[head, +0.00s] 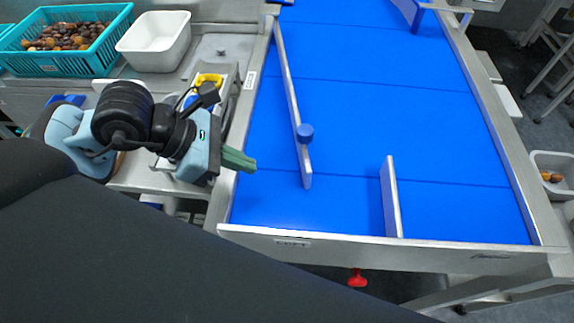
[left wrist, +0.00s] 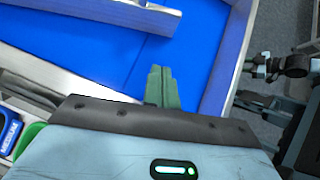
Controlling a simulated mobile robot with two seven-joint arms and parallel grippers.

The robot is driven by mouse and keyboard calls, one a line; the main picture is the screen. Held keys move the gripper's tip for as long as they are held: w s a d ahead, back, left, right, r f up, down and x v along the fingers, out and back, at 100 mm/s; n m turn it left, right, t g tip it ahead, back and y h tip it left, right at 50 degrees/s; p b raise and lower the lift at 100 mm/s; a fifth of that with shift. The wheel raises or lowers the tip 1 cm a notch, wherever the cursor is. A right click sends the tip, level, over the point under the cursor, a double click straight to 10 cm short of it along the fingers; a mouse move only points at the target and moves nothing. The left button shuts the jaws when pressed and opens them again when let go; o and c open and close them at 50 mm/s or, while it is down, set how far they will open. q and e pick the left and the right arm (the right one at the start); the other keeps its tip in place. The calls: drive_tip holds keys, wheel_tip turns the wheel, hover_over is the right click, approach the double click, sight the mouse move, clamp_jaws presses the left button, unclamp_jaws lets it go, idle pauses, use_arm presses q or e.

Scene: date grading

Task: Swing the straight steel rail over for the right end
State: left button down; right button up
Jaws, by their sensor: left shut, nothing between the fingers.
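The straight steel rail (head: 290,85) stands on edge on the blue belt (head: 400,120). It runs from the far left side of the belt towards me, and its near end is free, left of the middle. A blue round knob (head: 305,133) sits near that end. In the left wrist view the rail (left wrist: 110,18) crosses the upper left. My left gripper (head: 240,160) reaches over the belt's left side wall, left of the rail's near end and apart from it. Its green fingers (left wrist: 162,88) are shut and empty. My right gripper is not seen clearly in either view.
A short grey divider (head: 391,198) stands at the near end wall (head: 360,247), right of the rail. Belt between them is clear. Left are a teal crate of dates (head: 85,64) and a white tub (head: 155,40). A red knob (head: 357,279) hangs below the end wall.

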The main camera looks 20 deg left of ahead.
sight(303, 176)
use_arm(q)
drive_tip(key=x, duration=0.5)
drive_tip(key=d, duration=0.1)
drive_tip(key=w+d+p, duration=0.1)
drive_tip(key=shift+w+d, duration=0.25)
drive_tip(key=shift+d, duration=0.15)
drive_tip(key=shift+w+d+f, duration=0.1)
drive_tip(key=shift+w+d, duration=0.15)
drive_tip(key=shift+d, duration=0.3)
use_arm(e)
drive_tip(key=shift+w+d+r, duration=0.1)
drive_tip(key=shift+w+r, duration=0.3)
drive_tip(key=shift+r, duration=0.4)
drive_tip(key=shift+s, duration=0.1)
use_arm(q)
drive_tip(key=shift+w+d, duration=0.1)
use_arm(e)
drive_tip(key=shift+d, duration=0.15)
